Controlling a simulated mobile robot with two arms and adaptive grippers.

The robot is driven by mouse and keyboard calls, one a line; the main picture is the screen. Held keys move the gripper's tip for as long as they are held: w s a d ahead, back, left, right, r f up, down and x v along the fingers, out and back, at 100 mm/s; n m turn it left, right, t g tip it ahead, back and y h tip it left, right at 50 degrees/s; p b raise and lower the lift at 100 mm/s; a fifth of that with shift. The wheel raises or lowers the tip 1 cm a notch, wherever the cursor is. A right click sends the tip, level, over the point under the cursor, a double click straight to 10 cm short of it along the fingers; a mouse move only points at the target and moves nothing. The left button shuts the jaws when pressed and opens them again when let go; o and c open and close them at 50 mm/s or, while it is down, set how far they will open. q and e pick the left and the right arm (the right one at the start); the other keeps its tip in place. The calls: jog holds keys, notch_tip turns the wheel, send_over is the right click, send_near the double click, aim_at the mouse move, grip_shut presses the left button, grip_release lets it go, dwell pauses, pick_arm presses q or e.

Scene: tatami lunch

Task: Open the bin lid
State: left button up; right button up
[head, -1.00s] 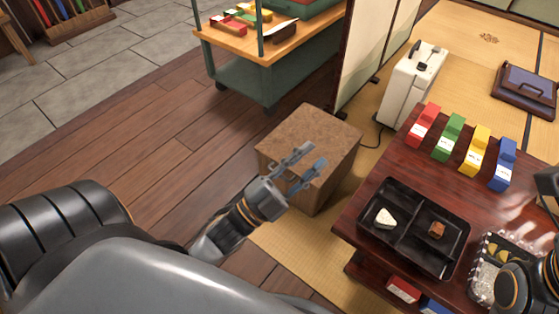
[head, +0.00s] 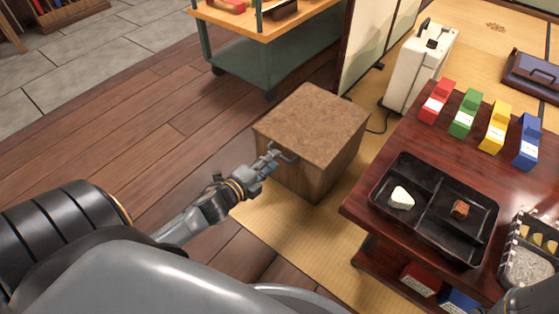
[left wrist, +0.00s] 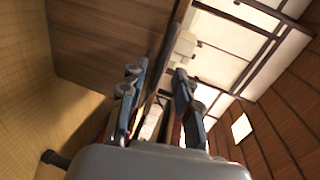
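The bin (head: 309,160) is a square wooden box with a flat, cork-brown lid (head: 315,122). It stands on the tatami edge in the middle of the head view, and the lid lies flat on top. My left gripper (head: 278,160) is at the bin's near left side, just below the lid's edge. In the left wrist view its two fingers (left wrist: 158,105) are apart with nothing clearly held between them. The bin's wooden side (left wrist: 110,45) fills the upper left there. Whether a finger touches the bin, I cannot tell. My right gripper's fingers are out of view.
A dark red low table (head: 364,207) stands right of the bin, with a black divided tray (head: 429,236) and several coloured boxes on it. A white case (head: 424,65) and a green cart (head: 243,62) stand behind. The wooden floor on the left is clear.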

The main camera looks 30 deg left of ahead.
pick_arm(q)
jog(key=shift+b+x, duration=0.7)
jog(key=shift+x, duration=1.35)
jog(key=shift+c, duration=0.4)
grip_shut()
